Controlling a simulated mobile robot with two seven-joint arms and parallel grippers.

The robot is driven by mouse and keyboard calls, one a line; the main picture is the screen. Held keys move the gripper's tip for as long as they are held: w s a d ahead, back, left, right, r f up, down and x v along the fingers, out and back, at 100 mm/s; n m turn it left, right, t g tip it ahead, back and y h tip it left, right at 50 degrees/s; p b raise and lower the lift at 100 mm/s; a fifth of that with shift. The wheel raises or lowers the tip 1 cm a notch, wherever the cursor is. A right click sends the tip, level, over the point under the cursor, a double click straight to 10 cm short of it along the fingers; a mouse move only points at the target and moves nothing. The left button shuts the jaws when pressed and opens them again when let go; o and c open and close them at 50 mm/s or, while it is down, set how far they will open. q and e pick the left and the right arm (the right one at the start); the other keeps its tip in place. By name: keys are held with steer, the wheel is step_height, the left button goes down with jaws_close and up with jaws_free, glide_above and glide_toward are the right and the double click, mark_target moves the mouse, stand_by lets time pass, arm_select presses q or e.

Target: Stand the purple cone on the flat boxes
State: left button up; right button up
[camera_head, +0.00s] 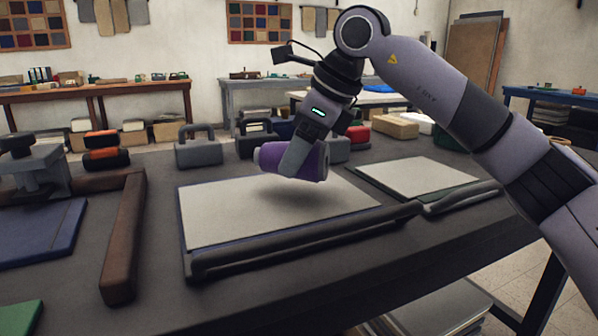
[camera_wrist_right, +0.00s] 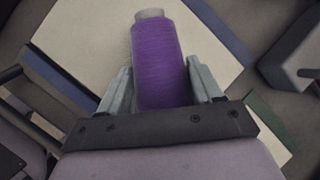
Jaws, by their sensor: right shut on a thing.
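The purple cone (camera_head: 268,158) is a spool of purple thread with a pale end. My right gripper (camera_head: 302,165) is shut on it and holds it on its side above a pale flat board (camera_head: 235,215), with a shadow below and a gap between. In the right wrist view the cone (camera_wrist_right: 160,60) sits between the two grey fingers, its pale tip pointing away. A stack of flat, pale box-like things (camera_head: 440,308) lies low beside the table's front edge; I cannot tell whether these are the flat boxes. My left gripper is not in view.
A second pale board (camera_head: 415,177) lies to the right. Dark padded bars (camera_head: 300,240) run along the boards' front edges. A brown bar (camera_head: 125,235) and a blue panel (camera_head: 40,230) are at left. Grey handled weights (camera_head: 198,150) and a tan box (camera_head: 395,125) stand behind.

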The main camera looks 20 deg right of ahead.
step_height(320, 180, down, 3)
steer(key=shift+r+b, duration=0.2)
steer(key=shift+b, duration=0.1)
steer(key=shift+r, duration=0.1)
steer(key=o, duration=1.2)
